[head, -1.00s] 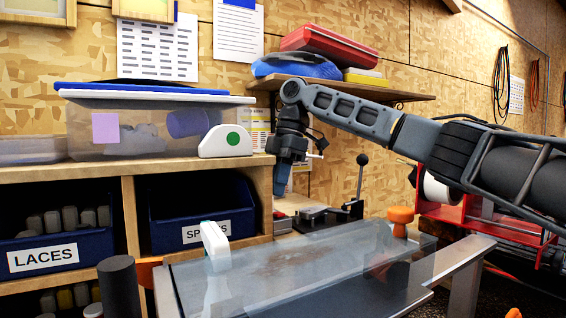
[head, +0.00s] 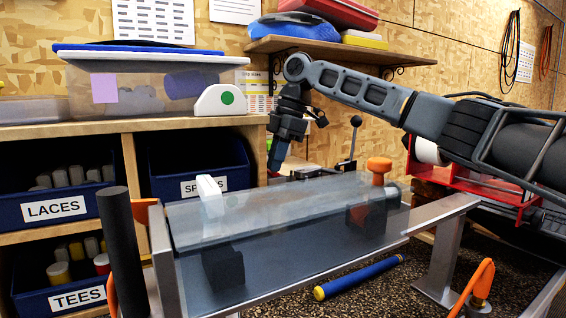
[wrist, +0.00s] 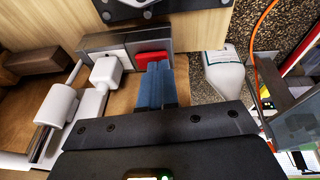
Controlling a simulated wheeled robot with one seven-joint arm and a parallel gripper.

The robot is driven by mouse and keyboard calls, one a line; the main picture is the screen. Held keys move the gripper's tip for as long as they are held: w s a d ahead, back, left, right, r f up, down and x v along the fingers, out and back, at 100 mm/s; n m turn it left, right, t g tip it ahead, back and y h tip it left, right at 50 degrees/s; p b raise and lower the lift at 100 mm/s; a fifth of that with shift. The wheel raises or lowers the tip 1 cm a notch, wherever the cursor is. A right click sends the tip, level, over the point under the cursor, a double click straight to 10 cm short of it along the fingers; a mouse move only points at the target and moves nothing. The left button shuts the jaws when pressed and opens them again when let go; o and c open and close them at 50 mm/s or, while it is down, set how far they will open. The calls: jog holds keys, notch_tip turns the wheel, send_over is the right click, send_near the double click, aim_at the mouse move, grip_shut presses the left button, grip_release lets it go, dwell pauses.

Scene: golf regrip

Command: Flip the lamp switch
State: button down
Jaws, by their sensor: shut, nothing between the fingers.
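My gripper (head: 274,165) points down behind the clear panel, beside the right end of the shelf unit. In the wrist view its blue fingers (wrist: 160,84) are together and empty. Their tips are close to a small red piece (wrist: 152,58) on a grey box, which may be the switch. I cannot tell whether they touch it. White rounded parts (wrist: 106,72) lie left of the fingers in the wrist view; I cannot tell whether they belong to the lamp. No lamp is clearly recognisable in the head view.
A clear panel (head: 300,205) on a metal frame stands in front of my gripper, with a white clip (head: 210,195) on its edge. A black-knobbed lever (head: 354,140) stands to the right. A white bottle (wrist: 222,72) lies right of the fingers. Wall shelf (head: 340,50) above.

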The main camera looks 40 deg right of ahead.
jog(key=shift+s+r, duration=0.1)
jog(key=shift+s, duration=0.1)
jog(key=shift+w+f, duration=0.2)
jog(key=shift+w, duration=0.15)
jog(key=shift+s+r, duration=0.1)
jog(key=shift+r, duration=0.05)
jog(key=shift+w+r+p, duration=0.1)
jog(key=shift+w+p, duration=0.15)
jog(key=shift+p, duration=0.35)
jog(key=shift+w+d+p, duration=0.1)
jog(key=shift+w+p, duration=0.3)
jog(key=shift+p, duration=0.2)
jog(key=shift+w, duration=0.1)
